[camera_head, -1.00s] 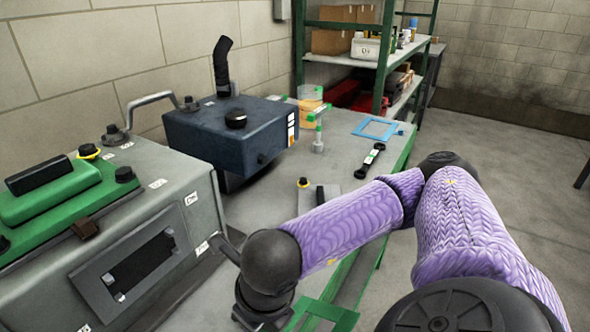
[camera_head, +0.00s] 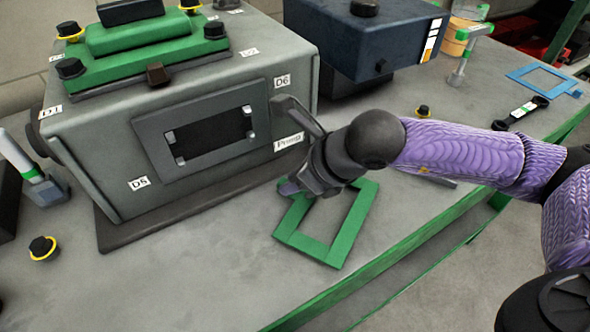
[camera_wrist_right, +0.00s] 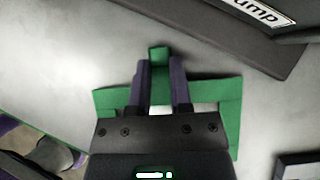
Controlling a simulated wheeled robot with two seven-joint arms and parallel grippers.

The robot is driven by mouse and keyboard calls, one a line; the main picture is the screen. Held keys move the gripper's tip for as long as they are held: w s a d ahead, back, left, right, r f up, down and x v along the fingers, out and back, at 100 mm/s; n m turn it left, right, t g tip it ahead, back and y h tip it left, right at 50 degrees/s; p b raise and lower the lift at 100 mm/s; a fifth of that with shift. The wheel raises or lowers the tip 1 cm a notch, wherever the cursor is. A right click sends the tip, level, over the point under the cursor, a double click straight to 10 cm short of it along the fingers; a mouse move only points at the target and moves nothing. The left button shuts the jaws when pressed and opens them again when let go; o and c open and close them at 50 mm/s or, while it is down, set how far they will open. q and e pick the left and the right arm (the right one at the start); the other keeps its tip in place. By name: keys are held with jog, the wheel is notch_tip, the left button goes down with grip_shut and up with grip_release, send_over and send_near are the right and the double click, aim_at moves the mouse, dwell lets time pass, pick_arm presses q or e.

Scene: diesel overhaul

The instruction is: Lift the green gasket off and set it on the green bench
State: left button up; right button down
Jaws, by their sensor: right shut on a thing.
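The green gasket (camera_head: 352,225) is a flat rectangular frame with an open middle. It lies level at or just above the grey top of the green-edged bench (camera_head: 390,270), in front of the engine block's right corner; I cannot tell whether it touches. My right gripper (camera_head: 290,188) is at the gasket's far left corner, shut on it. In the right wrist view, a small green tab (camera_wrist_right: 158,54) shows between the fingers of the right gripper (camera_wrist_right: 160,75), with the gasket frame (camera_wrist_right: 228,105) spread beneath. My left gripper is not in view.
The grey engine block (camera_head: 100,165) with a green top cover (camera_head: 150,45) stands at left. A dark blue box (camera_head: 400,40) is behind. A blue frame (camera_head: 540,72) and a black-ended rod (camera_head: 521,112) lie at right. A yellow-ringed knob (camera_head: 43,248) stands front left.

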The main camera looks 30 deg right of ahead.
jog(key=shift+f, duration=0.45)
jog(key=shift+r, duration=0.1)
jog(key=shift+c, duration=2.3)
grip_release()
jog(key=shift+s+r, duration=0.1)
jog(key=shift+r, duration=0.1)
jog(key=p+v, duration=0.2)
jog(key=v, duration=0.7)
jog(key=shift+d+r+p, duration=0.15)
jog(key=shift+r+p, duration=0.05)
jog(key=shift+p, duration=0.15)
